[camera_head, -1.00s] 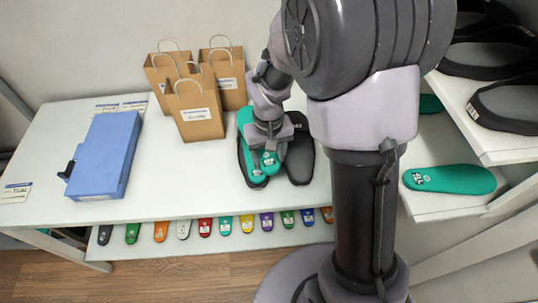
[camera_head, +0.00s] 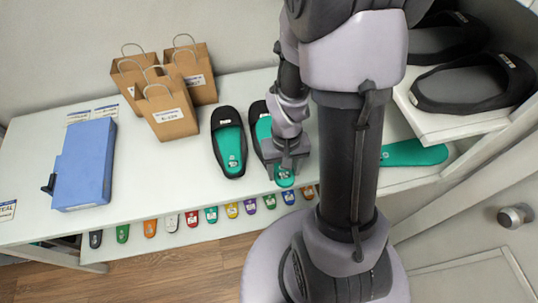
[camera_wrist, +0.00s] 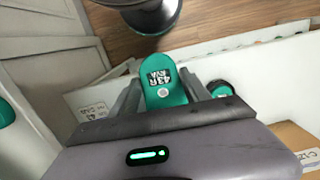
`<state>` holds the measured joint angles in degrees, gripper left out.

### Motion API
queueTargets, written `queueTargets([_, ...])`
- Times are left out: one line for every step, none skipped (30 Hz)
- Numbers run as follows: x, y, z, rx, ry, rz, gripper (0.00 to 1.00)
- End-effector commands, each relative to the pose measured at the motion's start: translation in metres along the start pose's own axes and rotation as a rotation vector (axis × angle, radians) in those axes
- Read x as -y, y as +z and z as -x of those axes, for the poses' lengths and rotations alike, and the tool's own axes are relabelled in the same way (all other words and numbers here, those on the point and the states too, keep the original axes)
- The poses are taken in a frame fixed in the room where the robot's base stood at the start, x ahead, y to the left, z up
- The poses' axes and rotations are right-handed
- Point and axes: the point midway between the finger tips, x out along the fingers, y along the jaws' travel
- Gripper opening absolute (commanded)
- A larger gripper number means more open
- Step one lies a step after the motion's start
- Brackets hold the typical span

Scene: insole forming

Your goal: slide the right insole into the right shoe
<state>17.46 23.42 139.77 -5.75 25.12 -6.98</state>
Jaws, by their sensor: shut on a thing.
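Two black shoes lie side by side on the white table. The left shoe (camera_head: 216,124) has a teal insole (camera_head: 231,149) lying inside it. The right shoe (camera_head: 257,108) is partly hidden by my gripper (camera_head: 286,163). My gripper is shut on the right insole (camera_head: 284,180), near its heel end. The insole's teal front part shows at the right shoe's opening; how deep it reaches is hidden. In the wrist view, the insole's labelled end (camera_wrist: 161,70), marked 43R, sits between the fingers of my gripper (camera_wrist: 163,92).
Several paper bags (camera_head: 170,115) stand behind the shoes, left of them. A blue box (camera_head: 86,160) lies at the left. Colored insoles (camera_head: 172,223) line a lower shelf. Another teal insole (camera_head: 415,153) and black shoes (camera_head: 476,84) are at the right.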

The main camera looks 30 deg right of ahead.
Motion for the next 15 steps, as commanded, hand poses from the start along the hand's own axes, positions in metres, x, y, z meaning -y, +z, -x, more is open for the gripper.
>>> queueTargets([-0.001, 0.001, -0.003, 0.001, 0.0, -0.003, 0.14])
queueTargets([-0.001, 0.001, -0.006, 0.001, 0.0, -0.004, 0.14])
queueTargets([-0.001, 0.0, -0.01, 0.001, 0.0, -0.004, 0.14])
queueTargets([-0.001, 0.0, -0.013, 0.001, 0.0, -0.003, 0.14])
queueTargets([-0.001, -0.001, -0.017, 0.001, 0.0, -0.003, 0.14])
queueTargets([-0.001, -0.002, -0.022, 0.001, 0.0, -0.003, 0.14])
queueTargets([-0.001, -0.002, -0.026, 0.001, 0.0, -0.003, 0.14])
queueTargets([-0.001, -0.003, -0.029, 0.001, 0.0, -0.003, 0.14])
queueTargets([-0.001, -0.004, -0.034, 0.002, 0.0, -0.003, 0.14])
queueTargets([-0.001, -0.004, -0.037, 0.002, 0.0, -0.003, 0.14])
queueTargets([-0.001, -0.005, -0.04, 0.002, 0.0, -0.003, 0.14])
queueTargets([-0.001, -0.005, -0.045, 0.001, 0.0, -0.002, 0.14])
queueTargets([-0.001, -0.006, -0.048, 0.001, 0.0, -0.002, 0.14])
queueTargets([-0.001, -0.007, -0.051, 0.001, 0.0, -0.002, 0.14])
queueTargets([-0.001, -0.008, -0.056, 0.001, 0.0, -0.002, 0.14])
